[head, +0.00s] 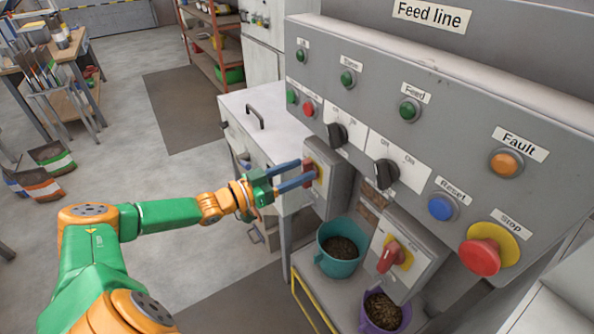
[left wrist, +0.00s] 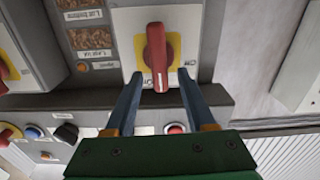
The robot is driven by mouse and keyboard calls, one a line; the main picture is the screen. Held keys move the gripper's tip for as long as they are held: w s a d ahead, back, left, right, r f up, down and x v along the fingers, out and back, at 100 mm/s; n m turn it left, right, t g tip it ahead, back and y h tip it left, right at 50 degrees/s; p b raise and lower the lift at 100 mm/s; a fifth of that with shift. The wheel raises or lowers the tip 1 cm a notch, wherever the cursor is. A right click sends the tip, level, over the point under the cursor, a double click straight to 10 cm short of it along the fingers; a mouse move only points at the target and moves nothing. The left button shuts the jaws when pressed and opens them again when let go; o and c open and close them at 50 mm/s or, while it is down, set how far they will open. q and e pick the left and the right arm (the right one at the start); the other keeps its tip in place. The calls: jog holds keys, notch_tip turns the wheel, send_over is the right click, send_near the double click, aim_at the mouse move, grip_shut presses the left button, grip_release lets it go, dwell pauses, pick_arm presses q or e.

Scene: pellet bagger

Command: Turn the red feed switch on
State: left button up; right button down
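Two red rotary switches on yellow plates sit on grey boxes under the Feed line panel. The farther red switch (head: 307,172) is at my left gripper (head: 303,171). In the left wrist view this red handle (left wrist: 157,52) stands out from its plate, pointing down the picture. My left gripper (left wrist: 160,76) is open, with one blue finger on each side of the handle's lower end. I cannot tell whether the fingers touch it. The nearer red switch (head: 389,256) is apart from my gripper and shows at the left wrist view's edge (left wrist: 6,68). My right gripper is not in view.
The panel carries black selector knobs (head: 383,173), a blue Reset button (head: 442,207), an orange Fault lamp (head: 505,162) and a large red Stop button (head: 480,256). A teal bucket (head: 337,262) and a purple bucket (head: 375,319) of pellets stand below the boxes.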

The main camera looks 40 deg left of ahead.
pick_arm(q)
grip_shut()
jog(key=shift+s+r+m+p, duration=0.1)
jog(key=shift+m+p, duration=0.2)
jog(key=shift+p, duration=0.3)
jog(key=shift+o, duration=0.2)
grip_release()
jog(key=v, duration=0.7)
jog(key=shift+p, duration=0.3)
